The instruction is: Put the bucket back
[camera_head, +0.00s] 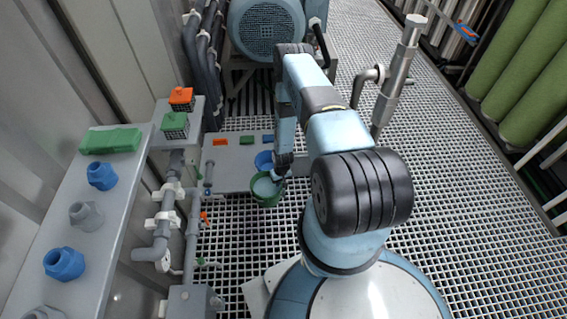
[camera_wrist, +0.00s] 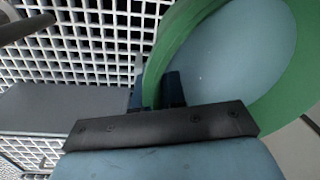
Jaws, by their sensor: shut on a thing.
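A green bucket (camera_head: 265,203) with pale blue-grey contents hangs at the front right corner of a grey shelf (camera_head: 232,178) in the head view. My gripper (camera_head: 277,176) is at its rear rim. In the wrist view my gripper's dark fingers (camera_wrist: 157,92) are shut on the wall of the green bucket (camera_wrist: 272,92), which fills the upper right with its pale contents visible. A blue bucket (camera_head: 264,156) stands just behind, partly hidden by my arm. I cannot tell whether the green bucket touches the shelf.
The shelf has orange (camera_head: 220,142), green (camera_head: 246,140) and blue marks along its back edge. Grey pipes and valves (camera_head: 166,210) line the left. A blue motor-like unit (camera_head: 266,28) stands behind. Open grating floor (camera_head: 470,230) lies to the right.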

